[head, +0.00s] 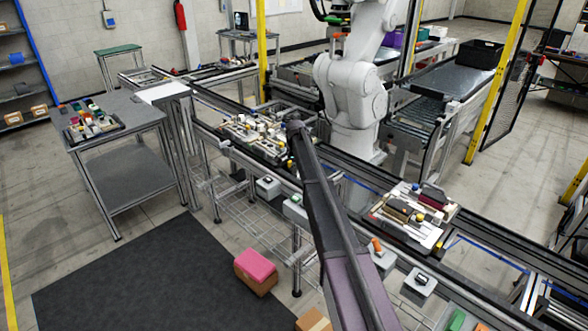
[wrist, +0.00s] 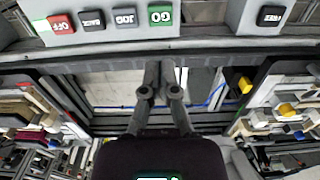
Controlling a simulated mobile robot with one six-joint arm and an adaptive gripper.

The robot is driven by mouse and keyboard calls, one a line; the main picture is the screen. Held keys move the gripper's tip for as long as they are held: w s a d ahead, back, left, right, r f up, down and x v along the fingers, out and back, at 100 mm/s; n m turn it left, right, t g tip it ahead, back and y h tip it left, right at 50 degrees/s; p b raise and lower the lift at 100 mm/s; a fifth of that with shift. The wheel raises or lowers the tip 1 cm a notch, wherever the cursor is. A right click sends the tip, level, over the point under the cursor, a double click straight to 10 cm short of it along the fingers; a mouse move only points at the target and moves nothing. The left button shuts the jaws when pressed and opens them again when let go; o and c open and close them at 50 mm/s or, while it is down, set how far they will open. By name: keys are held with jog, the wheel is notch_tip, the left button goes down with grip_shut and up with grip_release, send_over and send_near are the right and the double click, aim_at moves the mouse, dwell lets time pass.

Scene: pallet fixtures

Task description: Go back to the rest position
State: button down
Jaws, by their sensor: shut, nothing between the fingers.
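My gripper (wrist: 160,72) shows in the wrist view with its two dark fingers together and nothing between them. It is over the gap in the conveyor, between two loaded pallets and below a grey button panel (wrist: 183,17) in the picture. In the head view my arm reaches from the bottom edge up to the conveyor, and the fingers cannot be made out at its far end. A pallet fixture with mixed parts (head: 252,137) is just left of the arm's end. Another loaded pallet (head: 412,216) is on the conveyor to the right of my arm.
A white robot arm (head: 350,90) stands behind the conveyor. A grey side table (head: 140,107) with a parts tray is at left. A pink-topped box (head: 256,268) is on the floor by the dark mat (head: 150,280). Yellow posts (head: 497,85) rise at the back.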

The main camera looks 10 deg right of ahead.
jog(key=s+f+n+b, duration=0.1)
jog(key=s+n, duration=0.9)
jog(key=s, duration=3.5)
jog(key=shift+s+n, duration=0.25)
jog(key=shift+n, duration=0.15)
